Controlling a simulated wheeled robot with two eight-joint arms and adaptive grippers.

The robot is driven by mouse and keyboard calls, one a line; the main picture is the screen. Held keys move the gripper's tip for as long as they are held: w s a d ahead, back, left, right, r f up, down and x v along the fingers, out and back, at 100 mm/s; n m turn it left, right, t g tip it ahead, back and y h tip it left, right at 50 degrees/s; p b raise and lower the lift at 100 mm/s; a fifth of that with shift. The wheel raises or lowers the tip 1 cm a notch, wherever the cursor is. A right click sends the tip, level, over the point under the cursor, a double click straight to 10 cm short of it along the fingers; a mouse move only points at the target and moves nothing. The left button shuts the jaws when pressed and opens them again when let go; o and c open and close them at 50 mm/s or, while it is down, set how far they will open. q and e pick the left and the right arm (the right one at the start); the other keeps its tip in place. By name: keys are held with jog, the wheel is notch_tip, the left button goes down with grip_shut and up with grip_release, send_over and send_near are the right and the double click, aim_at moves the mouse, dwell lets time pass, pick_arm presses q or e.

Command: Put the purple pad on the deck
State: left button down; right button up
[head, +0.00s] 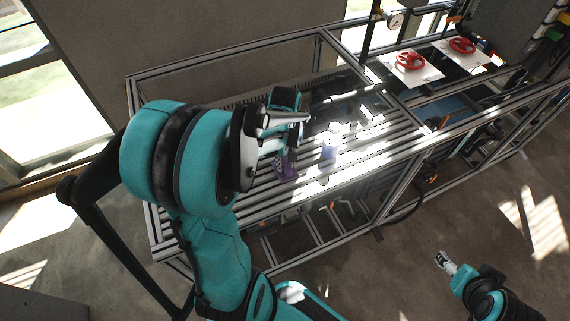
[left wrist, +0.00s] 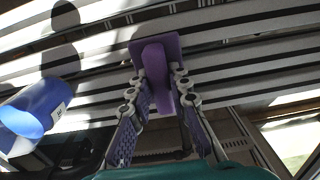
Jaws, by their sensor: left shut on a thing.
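The purple pad (head: 287,172) has a flat plate and a raised grip. It also shows in the left wrist view (left wrist: 153,50), in front of the slats. My left gripper (head: 283,158) is shut on the pad's grip, with its fingers on either side. The deck (head: 257,200) is a slatted metal surface in a grey frame. The pad is over the slats; I cannot tell whether it touches them. My right gripper (head: 445,262) is low at the right, away from the deck, and too small to read.
A blue-and-white cylinder (head: 330,142) stands on the deck just right of the pad and also shows in the left wrist view (left wrist: 38,108). Red valve wheels (head: 410,61) sit on white plates at the back right. Bare slats lie left and front of the pad.

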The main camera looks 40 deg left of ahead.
pick_arm(q)
jog(key=shift+f, duration=0.15)
jog(key=c, duration=1.4)
grip_release()
